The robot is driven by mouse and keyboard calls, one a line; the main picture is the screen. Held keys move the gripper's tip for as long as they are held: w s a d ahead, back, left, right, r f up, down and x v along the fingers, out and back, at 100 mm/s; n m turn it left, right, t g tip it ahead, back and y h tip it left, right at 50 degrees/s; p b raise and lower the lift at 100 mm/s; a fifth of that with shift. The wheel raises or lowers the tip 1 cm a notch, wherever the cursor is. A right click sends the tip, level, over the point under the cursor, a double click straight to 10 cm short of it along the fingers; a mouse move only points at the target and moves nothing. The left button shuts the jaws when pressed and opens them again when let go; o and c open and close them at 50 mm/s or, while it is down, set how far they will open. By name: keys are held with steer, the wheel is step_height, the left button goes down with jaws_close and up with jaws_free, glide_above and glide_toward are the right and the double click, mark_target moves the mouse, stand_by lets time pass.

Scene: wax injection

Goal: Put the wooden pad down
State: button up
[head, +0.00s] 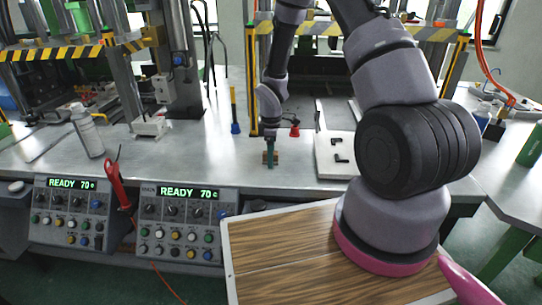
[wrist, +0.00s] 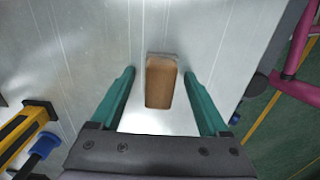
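The wooden pad (wrist: 161,82) is a small brown block on the grey metal tabletop (wrist: 80,50). In the wrist view it lies between the two teal fingers of my gripper (wrist: 159,74), with a visible gap on each side. My gripper is open and no finger touches the pad there. In the head view my gripper (head: 270,149) points down at the pad (head: 272,158) near the middle of the table. The fingers partly cover the pad in that view.
A white plate with black brackets (head: 335,155) lies right of the pad, and a red-handled tool (head: 294,130) behind it. A blue-based yellow tool (head: 234,115) stands to the left. A bottle (head: 87,130) and two control boxes (head: 180,222) are farther left. Bare tabletop lies left of the pad.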

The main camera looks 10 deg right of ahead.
steer(key=shift+r, duration=0.1)
step_height(320, 180, up, 23)
steer(key=s+d+m+t, duration=0.2)
steer(key=d+m, duration=0.1)
steer(key=m, duration=0.1)
steer(key=s+d+r+m+t+y, duration=0.2)
steer(key=s+r+m+t, duration=0.3)
steer(key=s+r+m, duration=0.9)
steer(key=s+r, duration=0.6)
steer(key=r, duration=0.1)
steer(key=shift+s+d+r+m, duration=0.15)
steer(key=shift+s+d+m, duration=0.05)
steer(key=shift+d+m, duration=0.15)
